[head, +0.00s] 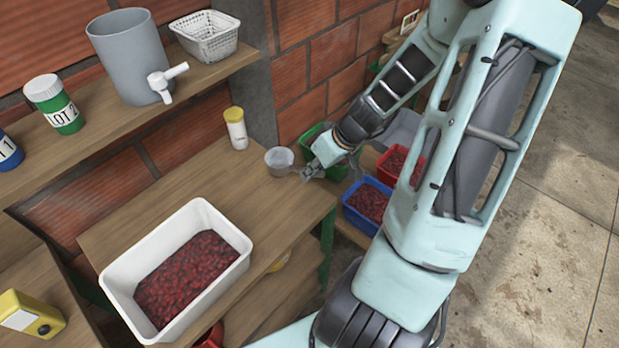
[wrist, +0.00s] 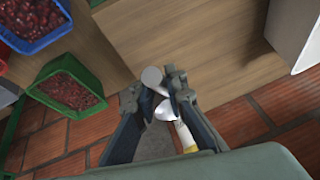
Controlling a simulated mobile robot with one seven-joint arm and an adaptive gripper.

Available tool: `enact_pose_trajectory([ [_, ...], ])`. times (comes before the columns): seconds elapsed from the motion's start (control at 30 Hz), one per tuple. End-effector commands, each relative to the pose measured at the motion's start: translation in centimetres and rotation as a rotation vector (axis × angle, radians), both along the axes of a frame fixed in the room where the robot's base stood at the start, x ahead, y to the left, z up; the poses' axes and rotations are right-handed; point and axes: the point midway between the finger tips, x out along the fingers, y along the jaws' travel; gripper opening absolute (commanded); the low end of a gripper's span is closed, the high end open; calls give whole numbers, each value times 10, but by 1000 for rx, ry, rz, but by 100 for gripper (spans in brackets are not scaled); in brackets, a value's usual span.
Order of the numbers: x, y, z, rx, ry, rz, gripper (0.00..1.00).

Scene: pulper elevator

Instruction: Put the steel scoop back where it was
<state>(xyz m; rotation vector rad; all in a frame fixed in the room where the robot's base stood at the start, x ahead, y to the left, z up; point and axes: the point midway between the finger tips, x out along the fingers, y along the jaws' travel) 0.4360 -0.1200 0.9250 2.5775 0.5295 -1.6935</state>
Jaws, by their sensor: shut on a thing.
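The steel scoop (head: 279,158) shows as a round grey bowl beside the back right part of the wooden table (head: 237,250). My gripper (head: 312,170) is shut on its handle, with the bowl to the left of the fingers. In the wrist view, my gripper (wrist: 156,92) has its fingers around the scoop (wrist: 163,110), whose bowl is partly hidden by them. I cannot tell whether the scoop touches the tabletop or hangs just above it.
A white tub (head: 222,220) of red cherries stands on the table. A yellow-capped bottle (head: 236,130) stands close behind the scoop. Green (head: 307,150), red (head: 410,178) and blue (head: 368,226) cherry bins sit to the right. The tabletop between tub and bottle is clear.

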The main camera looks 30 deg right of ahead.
Motion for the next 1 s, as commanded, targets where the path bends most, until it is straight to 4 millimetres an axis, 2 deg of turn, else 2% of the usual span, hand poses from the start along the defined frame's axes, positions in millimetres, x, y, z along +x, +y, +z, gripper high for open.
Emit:
enact_pose_trajectory([
  [0.17, 7, 3, -9, 1, 1, 2, 0],
  [0.4, 7, 2, -36, 2, 1, 0, 0],
  [0.87, 7, 1, -43, -1, 0, 0, 0],
  [0.9, 7, 1, -43, -2, 0, 1, 13],
  [1.0, 7, 1, -42, -1, 1, 1, 24],
])
